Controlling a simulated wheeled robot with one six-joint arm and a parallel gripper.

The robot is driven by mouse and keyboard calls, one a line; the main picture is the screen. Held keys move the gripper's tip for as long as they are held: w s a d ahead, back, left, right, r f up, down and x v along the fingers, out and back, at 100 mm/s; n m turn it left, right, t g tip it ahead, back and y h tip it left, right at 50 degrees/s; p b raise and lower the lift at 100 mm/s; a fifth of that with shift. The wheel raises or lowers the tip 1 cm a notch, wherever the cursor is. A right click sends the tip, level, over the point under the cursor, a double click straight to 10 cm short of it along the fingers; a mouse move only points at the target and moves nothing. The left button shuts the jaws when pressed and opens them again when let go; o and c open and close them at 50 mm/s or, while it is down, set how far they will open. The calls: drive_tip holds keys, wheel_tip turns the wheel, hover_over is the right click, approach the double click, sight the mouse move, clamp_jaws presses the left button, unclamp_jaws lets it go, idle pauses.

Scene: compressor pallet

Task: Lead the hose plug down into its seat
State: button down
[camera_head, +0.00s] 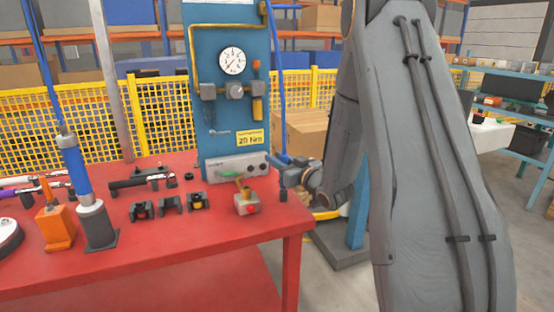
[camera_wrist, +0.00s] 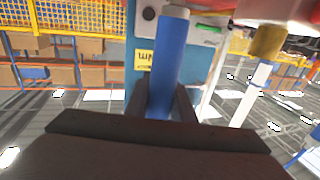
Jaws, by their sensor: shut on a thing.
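The hose plug is a blue cylinder in the wrist view (camera_wrist: 164,65), with a pale end at the top edge of that picture. My gripper (camera_wrist: 161,103) is shut on it, one dark finger on each side. In the head view my gripper (camera_head: 287,179) is beside the right end of the red table, with the blue hose (camera_head: 278,95) hanging down to it from above. A small dark end shows just below the fingers. The plug is close in front of the blue panel (camera_head: 210,115). I cannot make out which opening is its seat, or any contact with it.
A grey box with dark round fittings (camera_head: 237,168) is at the panel's foot. A red-and-grey block with a brass fitting (camera_head: 247,205) stands at the corner of the red table (camera_head: 180,255). Black holders and a blue cylinder on a stand (camera_head: 75,165) are further left.

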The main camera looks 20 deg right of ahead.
drive_tip(key=shift+f, duration=0.25)
drive_tip(key=c, duration=1.4)
unclamp_jaws()
drive_tip(key=shift+c, duration=0.2)
drive_tip(key=b+v, duration=0.1)
drive_tip(key=v, duration=0.7)
